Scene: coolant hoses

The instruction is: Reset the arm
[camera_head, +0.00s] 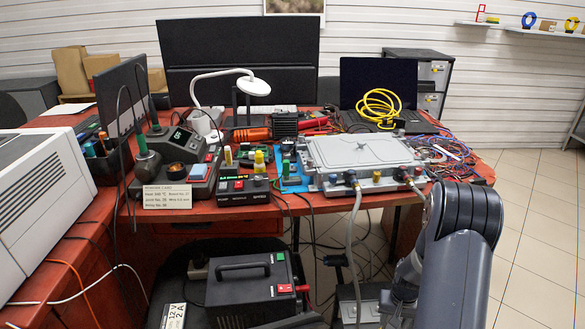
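My arm (460,215) shows at the lower right, in front of the table's right part. Its dark upper joint is raised and a thick link runs down out of the frame. A lighter grey part of it shows to the left of that link. No fingertips of my gripper can be made out. A flat silver metal box (360,152) lies on the red table, with hose fittings along its front edge. One grey hose (350,235) hangs from its front down past the table edge. Another fitting (402,173) sits at its front right corner, close to my arm.
The red table (300,206) carries soldering stations (178,150), a white lamp (250,86), a laptop with a yellow cable coil (378,106), and tangled wires (450,155). A black power supply (250,290) stands below in front. Tiled floor (540,210) is clear at right.

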